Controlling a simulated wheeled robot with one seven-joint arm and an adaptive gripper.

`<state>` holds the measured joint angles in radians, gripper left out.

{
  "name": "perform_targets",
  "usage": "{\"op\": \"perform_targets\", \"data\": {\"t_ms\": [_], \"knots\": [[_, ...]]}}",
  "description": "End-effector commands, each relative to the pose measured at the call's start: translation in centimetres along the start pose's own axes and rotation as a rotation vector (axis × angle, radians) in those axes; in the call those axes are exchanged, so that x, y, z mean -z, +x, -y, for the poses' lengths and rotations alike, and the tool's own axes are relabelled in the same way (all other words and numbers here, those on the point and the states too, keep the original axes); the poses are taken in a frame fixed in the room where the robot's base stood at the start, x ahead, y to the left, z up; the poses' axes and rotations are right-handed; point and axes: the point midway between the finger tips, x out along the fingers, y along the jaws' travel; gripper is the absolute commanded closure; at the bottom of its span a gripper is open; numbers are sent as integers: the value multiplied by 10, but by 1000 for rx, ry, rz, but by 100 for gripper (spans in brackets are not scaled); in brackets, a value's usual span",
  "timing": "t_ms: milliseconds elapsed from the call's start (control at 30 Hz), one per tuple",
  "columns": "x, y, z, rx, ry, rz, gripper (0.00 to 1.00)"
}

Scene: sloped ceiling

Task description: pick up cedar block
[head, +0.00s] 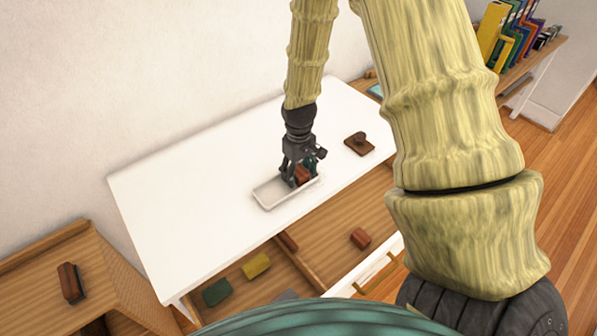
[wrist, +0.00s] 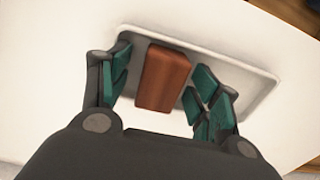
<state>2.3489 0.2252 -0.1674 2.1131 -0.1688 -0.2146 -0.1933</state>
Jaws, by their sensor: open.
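A reddish-brown wooden block, which looks like the cedar block (head: 303,174), is in or just above a shallow white tray (head: 268,203) on the white desk top. In the wrist view the block (wrist: 164,78) lies between the teal finger pads, with a visible gap on each side. My gripper (head: 299,177) is open and its fingers straddle the block, apart from it. In the wrist view the gripper (wrist: 161,68) shows a finger on either side. The block's underside is hidden, so I cannot tell whether it touches the tray floor (wrist: 250,80).
A brown knobbed wooden piece (head: 359,144) sits right of the tray. Below, an open divided drawer (head: 330,215) holds a red-brown block (head: 361,238), a yellow block (head: 256,266) and a green block (head: 217,292). A wooden cabinet (head: 40,257) stands at left. The desk's left side is clear.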

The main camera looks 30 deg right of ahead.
Motion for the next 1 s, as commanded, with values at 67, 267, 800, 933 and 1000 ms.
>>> {"op": "perform_targets", "data": {"t_ms": [67,267,800,933,1000], "knots": [[0,2,0,0,0,0,38],[0,4,0,0,0,0,38],[0,3,0,0,0,0,83],[0,3,0,0,0,0,83],[0,1,0,0,0,-1,83]]}}
